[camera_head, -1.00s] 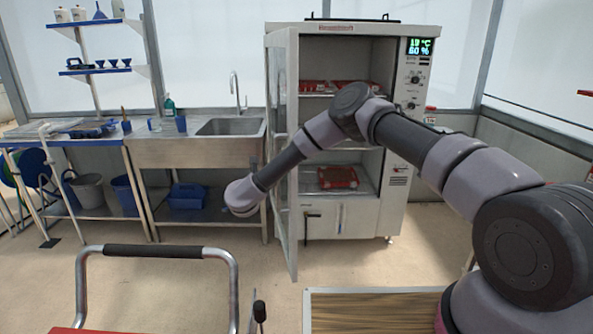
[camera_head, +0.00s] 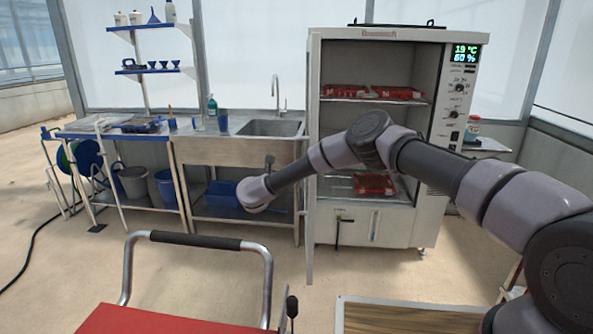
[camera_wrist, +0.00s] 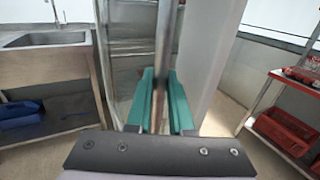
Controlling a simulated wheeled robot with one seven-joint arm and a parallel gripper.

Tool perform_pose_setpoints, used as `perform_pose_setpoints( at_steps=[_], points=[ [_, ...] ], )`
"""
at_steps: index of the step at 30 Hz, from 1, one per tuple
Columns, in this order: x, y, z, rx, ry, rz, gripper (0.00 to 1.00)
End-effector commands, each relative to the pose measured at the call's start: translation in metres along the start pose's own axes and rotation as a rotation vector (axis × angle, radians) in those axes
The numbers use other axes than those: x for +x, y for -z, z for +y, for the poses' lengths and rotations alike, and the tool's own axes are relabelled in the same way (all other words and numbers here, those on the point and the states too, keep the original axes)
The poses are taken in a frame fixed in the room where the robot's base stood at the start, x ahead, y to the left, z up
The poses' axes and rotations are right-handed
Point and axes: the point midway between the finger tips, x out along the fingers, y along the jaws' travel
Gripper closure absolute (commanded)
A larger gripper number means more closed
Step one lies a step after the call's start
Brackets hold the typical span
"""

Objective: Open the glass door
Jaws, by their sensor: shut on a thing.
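The glass door (camera_head: 310,235) of the white cabinet (camera_head: 330,232) stands swung out from the left side of the opening, seen almost edge-on in the head view. The cabinet's inside is in plain sight. In the wrist view, the teal fingers of my gripper (camera_wrist: 161,102) are closed around a vertical metal bar (camera_wrist: 163,45), which looks like the door handle. The glass pane (camera_wrist: 127,75) shows behind and left of the bar. In the head view, my forearm reaches across the cabinet front, and I cannot make out the fingers there.
A sink bench (camera_head: 235,150) stands left of the cabinet, with a blue bin (camera_head: 222,194) beneath. A red cart with a metal handle (camera_head: 195,242) and a wooden-topped surface (camera_head: 405,318) are in front. Open floor lies between.

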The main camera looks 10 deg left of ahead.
Motion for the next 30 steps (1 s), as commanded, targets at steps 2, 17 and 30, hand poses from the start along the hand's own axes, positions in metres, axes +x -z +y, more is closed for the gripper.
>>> perform_pose_setpoints(
  at_steps=[2,17,30],
  points=[
    [0.005,-0.004,-0.001,0.002,0.003,-0.008,0.57],
    [-0.014,-0.002,0.001,0.002,-0.002,-0.004,0.50],
    [-0.094,-0.002,0.001,0.002,-0.001,-0.005,0.50]
  ],
)
